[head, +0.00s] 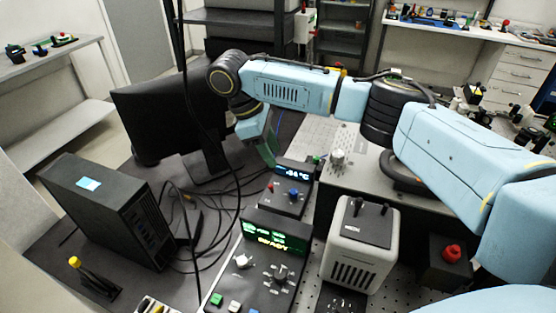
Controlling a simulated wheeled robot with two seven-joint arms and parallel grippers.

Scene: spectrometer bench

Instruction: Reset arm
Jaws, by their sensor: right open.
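My right arm, light blue with black joints, comes in from the right and reaches across the bench to the left. Its wrist bends down beside the black monitor (165,115). My right gripper (270,153) is at the lower end of that wrist, just behind the small temperature display box (292,188). Its fingers are small and partly hidden here, and I see nothing held in them. The gripper is open. My left gripper is not in view.
A black computer case (105,210) stands at left, with loose cables beside it. A control box with green readouts (262,262), a grey-white device (358,248) and a red button box (452,254) stand in front. A perforated metal plate (312,135) lies behind under my arm.

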